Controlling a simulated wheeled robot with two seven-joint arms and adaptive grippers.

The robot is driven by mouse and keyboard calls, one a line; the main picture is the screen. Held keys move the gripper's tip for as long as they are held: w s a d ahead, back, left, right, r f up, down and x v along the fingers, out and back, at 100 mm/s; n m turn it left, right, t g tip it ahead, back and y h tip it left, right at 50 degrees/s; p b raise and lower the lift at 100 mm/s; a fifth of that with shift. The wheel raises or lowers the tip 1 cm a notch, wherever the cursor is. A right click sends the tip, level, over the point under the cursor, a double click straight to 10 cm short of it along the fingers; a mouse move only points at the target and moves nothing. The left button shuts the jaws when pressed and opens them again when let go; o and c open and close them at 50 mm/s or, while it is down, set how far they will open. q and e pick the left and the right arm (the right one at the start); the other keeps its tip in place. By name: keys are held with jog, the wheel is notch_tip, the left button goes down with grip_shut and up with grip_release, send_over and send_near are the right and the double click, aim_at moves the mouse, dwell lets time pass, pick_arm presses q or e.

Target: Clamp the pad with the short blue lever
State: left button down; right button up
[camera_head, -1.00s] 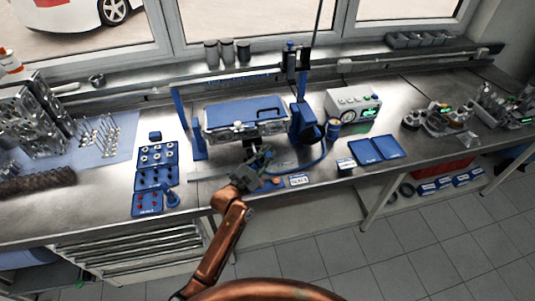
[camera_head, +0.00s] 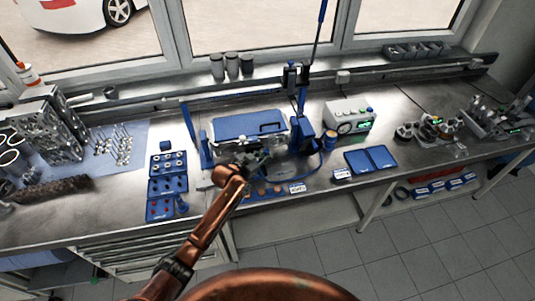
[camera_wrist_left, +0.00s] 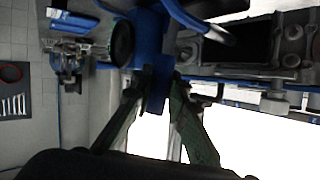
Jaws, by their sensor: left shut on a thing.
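My left gripper (camera_head: 262,157) is at the front of the blue-topped fixture (camera_head: 248,124), in the middle of the bench. In the left wrist view its two fingers (camera_wrist_left: 158,98) are closed on a blue bar-like piece, which looks like the short blue lever (camera_wrist_left: 157,85). In the head view the lever is hidden by the gripper and too small to tell. The pad cannot be made out. My right gripper is not in view.
A tall blue-handled press lever (camera_head: 319,28) rises behind the fixture's right side. An engine block (camera_head: 50,128) stands far left.

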pick_arm(q)
jog(key=shift+w+a+g, duration=0.1)
jog(key=shift+w+g, duration=0.1)
jog(key=shift+g, duration=0.1)
jog(key=c, duration=1.8)
grip_release()
jog(key=shift+c, duration=0.2)
jog(key=v, duration=1.2)
jog(key=shift+f, duration=0.1)
jog(key=shift+c, duration=0.3)
